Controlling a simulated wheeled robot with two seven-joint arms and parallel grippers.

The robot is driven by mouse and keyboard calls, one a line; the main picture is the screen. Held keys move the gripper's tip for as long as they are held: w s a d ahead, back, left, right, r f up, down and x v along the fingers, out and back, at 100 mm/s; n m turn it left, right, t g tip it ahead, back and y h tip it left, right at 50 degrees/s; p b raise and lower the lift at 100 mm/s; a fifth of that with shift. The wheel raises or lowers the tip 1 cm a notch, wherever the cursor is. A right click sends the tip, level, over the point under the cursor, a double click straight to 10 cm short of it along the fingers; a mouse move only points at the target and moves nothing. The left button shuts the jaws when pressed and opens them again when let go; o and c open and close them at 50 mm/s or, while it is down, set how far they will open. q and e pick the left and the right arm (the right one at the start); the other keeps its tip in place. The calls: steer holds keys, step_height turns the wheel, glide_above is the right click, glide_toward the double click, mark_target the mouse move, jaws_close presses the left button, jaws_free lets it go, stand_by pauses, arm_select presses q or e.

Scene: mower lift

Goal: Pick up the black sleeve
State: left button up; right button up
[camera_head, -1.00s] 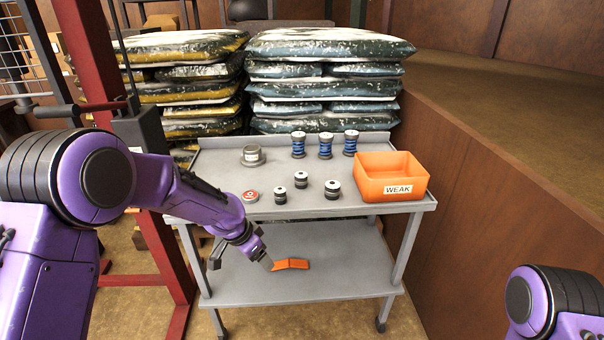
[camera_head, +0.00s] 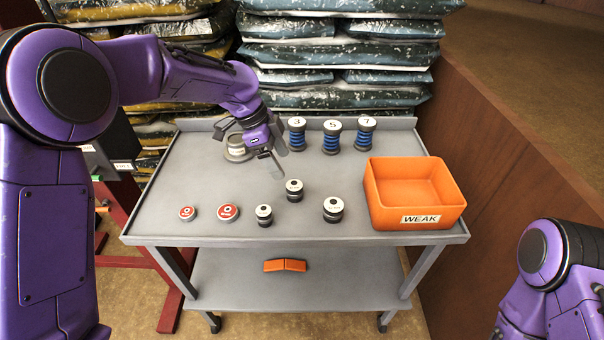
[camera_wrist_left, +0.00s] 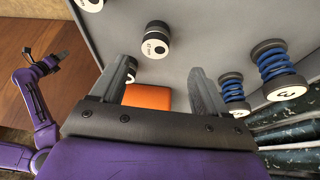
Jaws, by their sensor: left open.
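Three short black cylinders with white tops stand upright on the cart's top: a small one (camera_head: 264,215), a middle one (camera_head: 294,190) and a wider one (camera_head: 333,209). The printing on them is too small to read, so I cannot tell which is the black sleeve. My left gripper (camera_head: 280,161) is open and empty, above the cart top, just behind and left of the middle cylinder. In the left wrist view one black cylinder (camera_wrist_left: 156,40) lies beyond the gap between the open fingers (camera_wrist_left: 160,78). My right gripper (camera_wrist_left: 46,68) shows small at the left there.
An orange bin marked WEAK (camera_head: 416,194) stands at the right of the grey cart (camera_head: 200,170). Red-topped discs (camera_head: 228,212) lie front left. An orange piece (camera_head: 285,265) lies on the lower shelf.

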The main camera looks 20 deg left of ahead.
mark_target(293, 185)
arm_select(q)
steer(key=f, duration=0.1)
steer(key=d+f, duration=0.1)
steer(key=s+f, duration=0.1)
steer(key=shift+d+f, duration=0.1)
steer(key=shift+d, duration=0.25)
steer(key=shift+s+d+f, duration=0.2)
steer(key=shift+s, duration=0.1)
steer(key=f, duration=0.1)
steer(key=w+d+f+p, duration=0.1)
steer(key=f, duration=0.2)
steer(key=shift+w+d+f+p, duration=0.2)
steer(key=shift+w+f+p, duration=0.15)
steer(key=shift+w+f, duration=0.05)
steer(key=shift+d+f, duration=0.15)
steer(key=shift+f, duration=0.2)
steer(key=shift+s+r, duration=0.1)
steer(key=shift+s, duration=0.1)
steer(key=shift+c, duration=0.6)
steer(key=c, duration=1)
jaws_close()
arm_select(e)
steer(key=shift+s+r, duration=0.25)
steer(key=shift+r, duration=0.25)
steer(key=shift+s+r, duration=0.2)
steer(key=shift+r, duration=0.25)
